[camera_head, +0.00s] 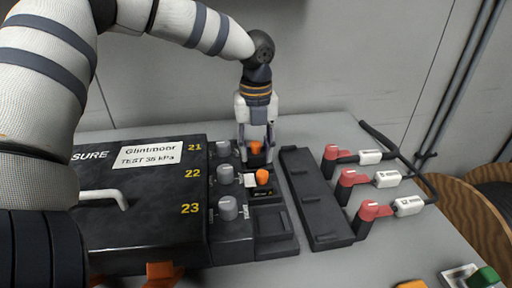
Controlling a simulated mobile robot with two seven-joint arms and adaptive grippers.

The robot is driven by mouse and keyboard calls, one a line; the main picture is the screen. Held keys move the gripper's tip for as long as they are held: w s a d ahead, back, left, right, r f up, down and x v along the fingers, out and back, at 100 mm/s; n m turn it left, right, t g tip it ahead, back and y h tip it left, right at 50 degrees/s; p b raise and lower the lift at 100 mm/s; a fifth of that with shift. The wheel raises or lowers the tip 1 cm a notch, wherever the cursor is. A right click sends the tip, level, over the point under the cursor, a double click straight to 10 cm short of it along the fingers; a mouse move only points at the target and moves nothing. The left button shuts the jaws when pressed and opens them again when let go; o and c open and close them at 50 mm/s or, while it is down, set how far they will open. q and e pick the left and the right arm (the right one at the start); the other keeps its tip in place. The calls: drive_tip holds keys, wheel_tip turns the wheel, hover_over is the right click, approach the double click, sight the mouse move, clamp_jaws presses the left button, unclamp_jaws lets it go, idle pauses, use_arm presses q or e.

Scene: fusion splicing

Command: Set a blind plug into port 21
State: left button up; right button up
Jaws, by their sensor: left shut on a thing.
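My left gripper (256,150) points straight down at the row marked 21, and its fingers are shut around an orange-topped blind plug (255,146). The plug is at the dark port 21 block (258,162); the fingers partly hide it, and I cannot tell whether it is seated. A second orange plug (262,176) stands in the row marked 22, just in front of the gripper. The yellow number 21 (194,147) is on the black case (150,220) to the left. My right gripper is not in view.
Grey knobs (226,174) line the case's right side. A long black rack (314,200) lies right of the ports. Red-topped connectors (352,178) with white-labelled leads stand further right. Orange and green items sit at the front right edge. The grey table (400,262) is bare between.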

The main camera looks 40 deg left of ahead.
use_arm(q)
drive_tip(key=shift+f, duration=0.3)
drive_tip(key=o, duration=1.3)
drive_tip(key=shift+w+f, duration=0.1)
drive_tip(key=shift+c, duration=0.2)
wheel_tip(320, 180, up, 12)
drive_tip(key=shift+d+r, duration=0.1)
